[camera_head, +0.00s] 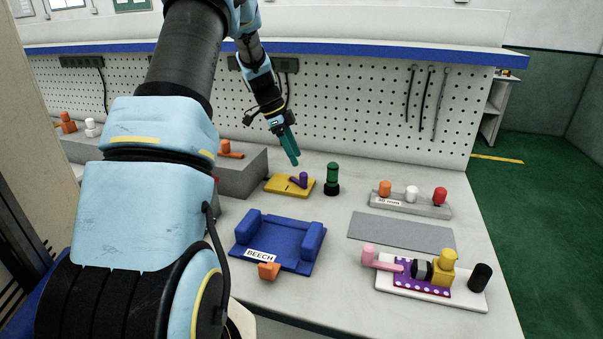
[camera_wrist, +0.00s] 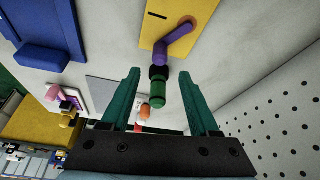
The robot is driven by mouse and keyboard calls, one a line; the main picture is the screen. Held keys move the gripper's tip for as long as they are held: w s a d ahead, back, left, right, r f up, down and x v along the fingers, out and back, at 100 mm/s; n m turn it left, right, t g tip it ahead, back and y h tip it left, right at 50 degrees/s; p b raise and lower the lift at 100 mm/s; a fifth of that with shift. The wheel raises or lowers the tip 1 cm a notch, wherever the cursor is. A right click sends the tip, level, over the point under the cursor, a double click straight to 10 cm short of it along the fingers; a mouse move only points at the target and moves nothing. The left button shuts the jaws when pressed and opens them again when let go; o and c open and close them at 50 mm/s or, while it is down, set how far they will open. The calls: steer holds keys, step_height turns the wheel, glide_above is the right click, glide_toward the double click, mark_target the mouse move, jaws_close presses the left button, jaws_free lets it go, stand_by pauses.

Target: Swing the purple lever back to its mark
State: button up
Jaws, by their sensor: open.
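The purple lever (camera_head: 302,178) is mounted on a small yellow plate (camera_head: 277,187) on the bench. In the wrist view the lever (camera_wrist: 177,42) is bent, one end over the yellow plate (camera_wrist: 205,12) and the other reaching past its edge. A short dark mark (camera_wrist: 157,15) shows on the plate, apart from the lever. My gripper (camera_head: 293,162) points down above and behind the plate. In the wrist view its green fingers (camera_wrist: 159,73) are spread and empty, with the lever beyond the tips.
A green-and-black peg (camera_head: 332,180) stands close to the plate's right. A blue BEECH tray (camera_head: 273,240) lies in front. A grey rack (camera_head: 412,203) with coloured pegs and a white board (camera_head: 400,282) are at right. The pegboard (camera_head: 350,110) rises behind.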

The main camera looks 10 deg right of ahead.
mark_target(303, 173)
steer(key=p+x, duration=0.1)
steer(key=x, duration=0.6)
steer(key=shift+d+f+p, duration=0.1)
steer(key=shift+f+p, duration=0.15)
steer(key=shift+p, duration=0.15)
steer(key=shift+c, duration=0.2)
jaws_close()
stand_by(0.8)
